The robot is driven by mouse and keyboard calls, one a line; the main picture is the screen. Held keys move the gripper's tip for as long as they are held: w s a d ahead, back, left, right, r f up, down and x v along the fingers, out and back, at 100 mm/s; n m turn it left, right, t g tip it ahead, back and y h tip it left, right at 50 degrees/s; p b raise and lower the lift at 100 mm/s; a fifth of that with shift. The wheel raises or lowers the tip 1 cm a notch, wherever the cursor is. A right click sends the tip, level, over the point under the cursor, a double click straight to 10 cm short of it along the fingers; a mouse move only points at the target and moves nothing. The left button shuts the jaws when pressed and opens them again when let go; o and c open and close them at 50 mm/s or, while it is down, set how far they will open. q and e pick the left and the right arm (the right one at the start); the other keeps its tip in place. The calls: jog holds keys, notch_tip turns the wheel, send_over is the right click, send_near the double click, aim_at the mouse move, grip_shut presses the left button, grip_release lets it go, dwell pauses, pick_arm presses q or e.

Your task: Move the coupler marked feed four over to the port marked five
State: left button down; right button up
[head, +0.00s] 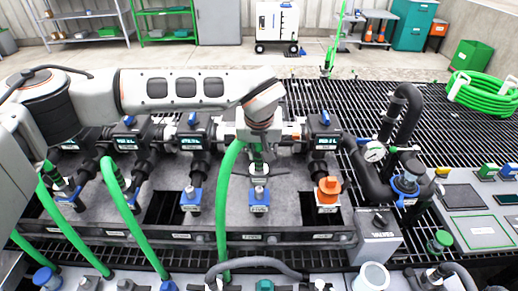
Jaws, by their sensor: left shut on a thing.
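My left gripper (258,163) is above the fourth blue-collared port (259,201) from the left on the grey manifold deck (228,205). It is shut on a coupler at the end of a green hose (227,205). The coupler is mostly hidden by the gripper, and I cannot read its marking. It is over the fourth port, but I cannot tell whether they touch. The fifth port (327,206), to the right, has an orange fitting (328,187) on top. Small labels along the deck's front edge are too small to read surely. My right gripper is not in view.
Other green hoses (130,212) rise to ports on the left. Black valves with blue handles (192,132) line the deck's back. A black pipe (372,180) with a round gauge (374,151) stands right of the fifth port. A grey hose (255,263) crosses the front.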

aim_at(259, 170)
pick_arm(q)
jog(key=shift+f+b, duration=0.7)
jog(key=shift+f, duration=1.45)
jog(key=shift+f+b, duration=0.5)
jog(key=shift+f, duration=1.2)
jog(key=c, duration=1.8)
grip_release()
jog(key=v, duration=1.2)
